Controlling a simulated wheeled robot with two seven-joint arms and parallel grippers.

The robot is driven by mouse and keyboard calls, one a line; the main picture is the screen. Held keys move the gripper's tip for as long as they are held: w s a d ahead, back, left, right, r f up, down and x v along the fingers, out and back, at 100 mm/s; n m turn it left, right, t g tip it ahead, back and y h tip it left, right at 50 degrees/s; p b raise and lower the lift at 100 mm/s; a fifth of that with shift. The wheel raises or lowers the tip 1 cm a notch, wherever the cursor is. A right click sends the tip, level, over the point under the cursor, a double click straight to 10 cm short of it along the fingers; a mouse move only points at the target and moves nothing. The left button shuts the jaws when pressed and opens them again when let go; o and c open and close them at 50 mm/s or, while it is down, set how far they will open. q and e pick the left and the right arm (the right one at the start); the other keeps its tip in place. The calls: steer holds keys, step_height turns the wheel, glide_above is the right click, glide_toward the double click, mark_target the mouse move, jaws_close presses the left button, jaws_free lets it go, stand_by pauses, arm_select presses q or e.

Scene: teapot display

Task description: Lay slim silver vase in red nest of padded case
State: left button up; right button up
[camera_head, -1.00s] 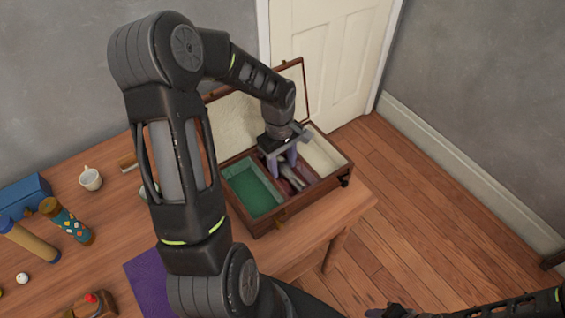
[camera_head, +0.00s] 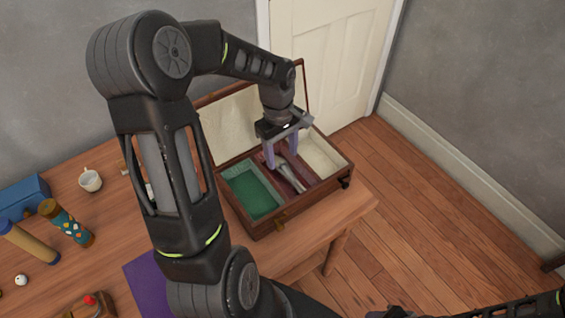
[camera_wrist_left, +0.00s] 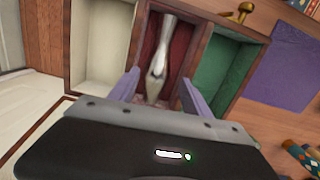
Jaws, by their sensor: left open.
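The slim silver vase (camera_head: 293,176) lies on its side in the red nest (camera_head: 274,180), the middle compartment of the padded case (camera_head: 264,228). The vase (camera_wrist_left: 159,57) and the red lining (camera_wrist_left: 180,50) also show in the left wrist view. My left gripper (camera_head: 282,160) is open above the compartment, its two purple fingers apart near one end of the vase. In the left wrist view its fingertips (camera_wrist_left: 158,82) stand on either side of the vase's wide end, with visible gaps. My right arm shows at the bottom right, but its gripper cannot be made out.
The case's lid stands open at the back. A green nest (camera_head: 252,191) and a cream nest (camera_head: 322,155) flank the red one. A purple mat (camera_head: 146,284) lies in front.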

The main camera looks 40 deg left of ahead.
mark_target(281, 164)
arm_select(q)
step_height(281, 164, up, 7)
steer(key=shift+a, duration=0.3)
stand_by(0.8)
